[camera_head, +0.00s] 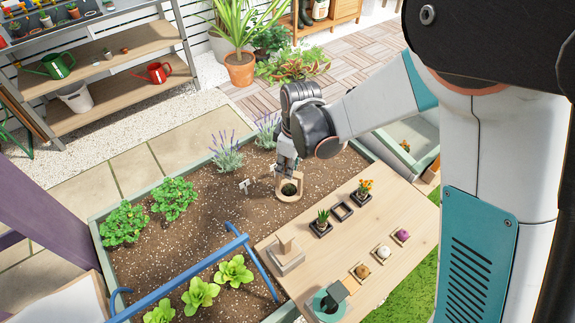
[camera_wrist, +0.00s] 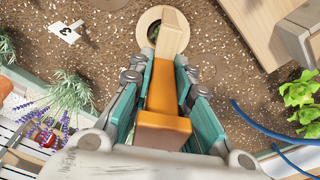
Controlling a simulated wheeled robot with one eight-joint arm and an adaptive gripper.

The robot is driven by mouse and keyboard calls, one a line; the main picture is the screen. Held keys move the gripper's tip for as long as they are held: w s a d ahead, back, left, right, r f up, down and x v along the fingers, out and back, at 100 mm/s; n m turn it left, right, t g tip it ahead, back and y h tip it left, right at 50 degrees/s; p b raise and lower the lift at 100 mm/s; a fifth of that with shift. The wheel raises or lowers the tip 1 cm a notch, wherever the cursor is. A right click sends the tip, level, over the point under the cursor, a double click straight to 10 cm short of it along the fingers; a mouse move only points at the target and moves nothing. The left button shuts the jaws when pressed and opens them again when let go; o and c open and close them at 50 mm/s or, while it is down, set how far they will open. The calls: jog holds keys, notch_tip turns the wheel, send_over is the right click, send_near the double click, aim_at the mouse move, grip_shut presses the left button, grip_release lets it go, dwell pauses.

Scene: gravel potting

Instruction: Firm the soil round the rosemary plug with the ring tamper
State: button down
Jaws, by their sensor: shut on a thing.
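My gripper (camera_head: 288,163) is shut on the ring tamper, with its orange handle (camera_wrist: 163,100) between the teal finger pads in the wrist view. A pale wooden stem runs from the handle to the tan ring (camera_head: 289,196) over the dark soil (camera_head: 210,200) of the planter. The ring appears around the plug, at or very near the soil; contact is not clear. In the wrist view the stem hides much of the ring's opening.
A numbered white marker (camera_head: 244,184) stands left of the ring, with lavender (camera_head: 228,152) behind. A wooden board (camera_head: 390,220) with small pots and bulbs lies to the right. A blue rail (camera_head: 190,277) crosses the front, near lettuces (camera_head: 200,295).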

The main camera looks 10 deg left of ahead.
dwell(0.6)
jog(key=shift+r+p, duration=3.15)
jog(key=shift+r, duration=1.95)
